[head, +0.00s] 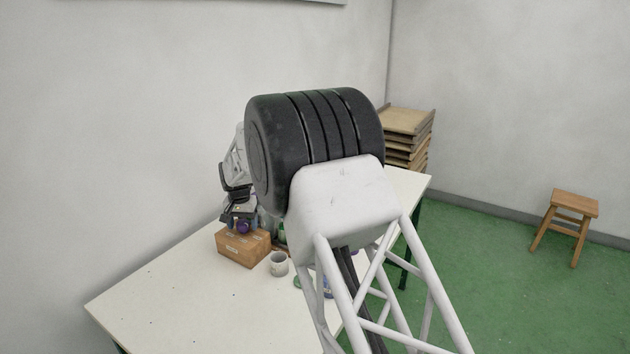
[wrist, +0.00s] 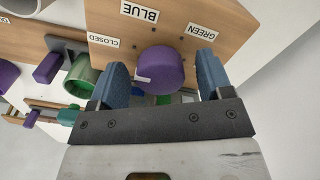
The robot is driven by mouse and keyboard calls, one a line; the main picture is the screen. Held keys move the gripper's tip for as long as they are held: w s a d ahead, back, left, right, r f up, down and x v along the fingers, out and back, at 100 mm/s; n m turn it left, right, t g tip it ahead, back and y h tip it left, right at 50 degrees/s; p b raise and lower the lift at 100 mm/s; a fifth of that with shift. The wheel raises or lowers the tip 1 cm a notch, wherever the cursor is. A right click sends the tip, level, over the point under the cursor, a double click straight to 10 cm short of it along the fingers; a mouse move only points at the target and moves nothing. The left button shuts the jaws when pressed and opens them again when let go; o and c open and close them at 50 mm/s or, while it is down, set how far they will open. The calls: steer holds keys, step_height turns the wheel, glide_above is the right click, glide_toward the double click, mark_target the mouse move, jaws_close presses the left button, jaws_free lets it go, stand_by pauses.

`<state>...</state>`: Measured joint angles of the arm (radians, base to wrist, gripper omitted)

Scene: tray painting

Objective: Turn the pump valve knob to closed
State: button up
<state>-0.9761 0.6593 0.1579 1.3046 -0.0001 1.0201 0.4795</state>
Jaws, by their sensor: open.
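The pump valve knob (wrist: 161,70) is a round purple knob with a white pointer mark on a wooden panel (wrist: 180,45) in the wrist view. The pointer faces left and slightly down in the picture, below the CLOSED label (wrist: 105,41). The BLUE label (wrist: 140,12) and GREEN label (wrist: 203,31) are above and to the upper right. My gripper (wrist: 162,62) is open, its blue fingers on either side of the knob. A gap shows on each side of the knob.
A green cylinder (wrist: 82,78) and other purple parts (wrist: 47,68) lie left of the panel. Stacked trays (head: 407,122) stand behind, and a stool (head: 568,215) right.

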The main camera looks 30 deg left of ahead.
mark_target(243, 223)
steer(key=m, duration=0.7)
step_height(243, 223, up, 8)
steer(key=w+d+r, duration=0.2)
steer(key=d+r, duration=0.1)
steer(key=d, duration=0.5)
steer(key=w+d+r, duration=0.2)
steer(key=d+r, duration=0.2)
steer(key=d, duration=0.3)
steer(key=w+d+r, duration=0.2)
steer(key=d+r, duration=0.2)
steer(key=d, duration=0.4)
steer(key=shift+w+d+r, duration=0.2)
steer(key=shift+w+d, duration=0.15)
steer(key=shift+w, duration=0.05)
stand_by(0.6)
